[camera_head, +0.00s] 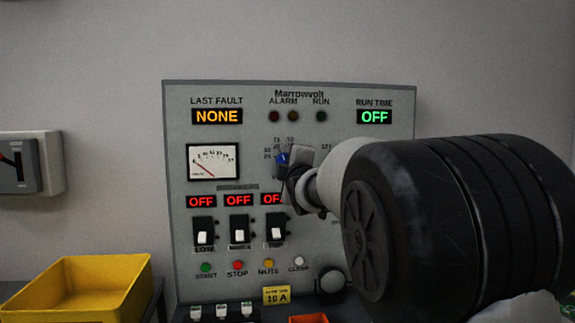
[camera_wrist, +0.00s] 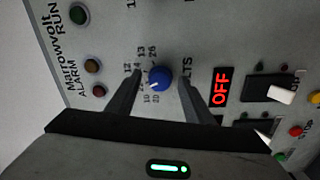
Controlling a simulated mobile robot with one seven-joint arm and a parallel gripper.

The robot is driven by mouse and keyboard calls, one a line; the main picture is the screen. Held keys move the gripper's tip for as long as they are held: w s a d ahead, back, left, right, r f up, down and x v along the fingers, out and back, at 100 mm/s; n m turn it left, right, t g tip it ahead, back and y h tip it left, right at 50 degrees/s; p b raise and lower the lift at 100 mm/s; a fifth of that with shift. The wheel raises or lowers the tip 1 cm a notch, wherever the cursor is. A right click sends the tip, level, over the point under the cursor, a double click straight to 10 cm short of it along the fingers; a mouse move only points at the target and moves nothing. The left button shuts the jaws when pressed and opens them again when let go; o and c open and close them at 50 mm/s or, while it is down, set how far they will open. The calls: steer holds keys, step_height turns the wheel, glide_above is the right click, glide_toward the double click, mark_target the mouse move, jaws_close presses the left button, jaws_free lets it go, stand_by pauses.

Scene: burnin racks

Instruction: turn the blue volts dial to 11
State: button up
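The blue volts dial (camera_head: 281,159) is on the upright grey panel, partly hidden by my gripper (camera_head: 291,177) in the head view. In the wrist view the dial (camera_wrist: 161,77) lies between the two dark fingers of my gripper (camera_wrist: 160,82). The fingers are apart, with gaps showing on both sides of the dial near its rim. A small white mark on the dial points to the lower left in the wrist view, toward the printed scale. The scale numbers are small, and I cannot tell which number the mark meets.
Three switches with red OFF displays (camera_head: 238,201) sit below the dial, above a row of buttons (camera_head: 237,266). An analog meter (camera_head: 213,162) is left of the dial. A yellow bin (camera_head: 82,287) stands at lower left. A grey switch box (camera_head: 30,163) is on the wall.

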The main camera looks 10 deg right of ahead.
steer(key=shift+s, duration=0.1)
steer(key=s+f, duration=0.1)
steer(key=s, duration=1.6)
steer(key=shift+s, duration=0.1)
steer(key=s+f+m+g, duration=1.3)
steer(key=s+f+m, duration=0.3)
steer(key=s+f, duration=1)
step_height(320, 180, up, 24)
steer(key=s+p, duration=0.1)
steer(key=p, duration=2.1)
steer(key=shift+s+a+r+p, duration=0.15)
steer(key=shift+p, duration=0.15)
